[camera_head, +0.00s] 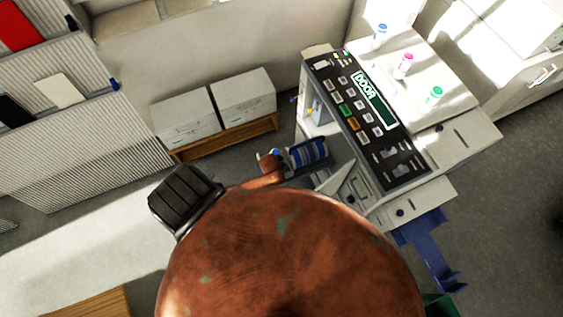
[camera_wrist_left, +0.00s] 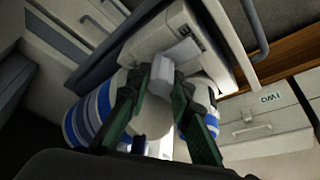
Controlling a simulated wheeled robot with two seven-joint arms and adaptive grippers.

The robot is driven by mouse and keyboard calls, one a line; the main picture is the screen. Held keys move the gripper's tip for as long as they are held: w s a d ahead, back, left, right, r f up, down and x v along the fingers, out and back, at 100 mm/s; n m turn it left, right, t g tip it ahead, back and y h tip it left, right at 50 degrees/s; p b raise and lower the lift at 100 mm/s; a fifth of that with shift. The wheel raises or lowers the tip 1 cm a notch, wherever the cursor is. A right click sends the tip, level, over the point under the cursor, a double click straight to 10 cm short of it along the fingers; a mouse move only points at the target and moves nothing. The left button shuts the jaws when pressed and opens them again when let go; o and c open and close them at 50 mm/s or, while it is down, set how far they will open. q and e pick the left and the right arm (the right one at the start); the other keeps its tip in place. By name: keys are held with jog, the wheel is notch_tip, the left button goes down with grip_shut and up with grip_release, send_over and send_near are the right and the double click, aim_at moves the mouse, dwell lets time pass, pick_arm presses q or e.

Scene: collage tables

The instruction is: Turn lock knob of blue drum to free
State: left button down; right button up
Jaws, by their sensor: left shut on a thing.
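In the left wrist view, the two dark green fingers of my left gripper (camera_wrist_left: 160,95) are closed around a small pale grey knob (camera_wrist_left: 162,70). Behind the fingers is the blue drum (camera_wrist_left: 82,125), a white cylinder with blue bands. In the head view the drum (camera_head: 308,153) shows at the open left side of the copier (camera_head: 345,180). My copper-coloured arm covers much of the foreground, and my left fingers cannot be made out there. The knob's marking and turn angle cannot be read. My right gripper is not in view.
The copier's control panel (camera_head: 370,120) reads DOOR. Small bottles with blue, pink (camera_head: 403,66) and green caps stand on its top. Two pale boxes (camera_head: 245,95) sit on a low wooden stand left of it. A blue tray (camera_head: 432,255) juts out at lower right.

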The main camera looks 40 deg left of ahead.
pick_arm(q)
jog(key=shift+s+d+f+n+y, duration=0.1)
jog(key=shift+n+y, duration=0.05)
jog(key=shift+n, duration=0.3)
jog(key=shift+s+d+n+y, duration=0.1)
jog(key=shift+n+y, duration=0.05)
jog(key=shift+n, duration=0.3)
jog(key=shift+a, duration=0.1)
jog(key=c, duration=1.7)
grip_release()
jog(key=shift+c, duration=0.2)
jog(key=shift+w, duration=0.1)
jog(key=shift+r, duration=0.2)
jog(key=v, duration=1.1)
jog(key=shift+r, duration=0.35)
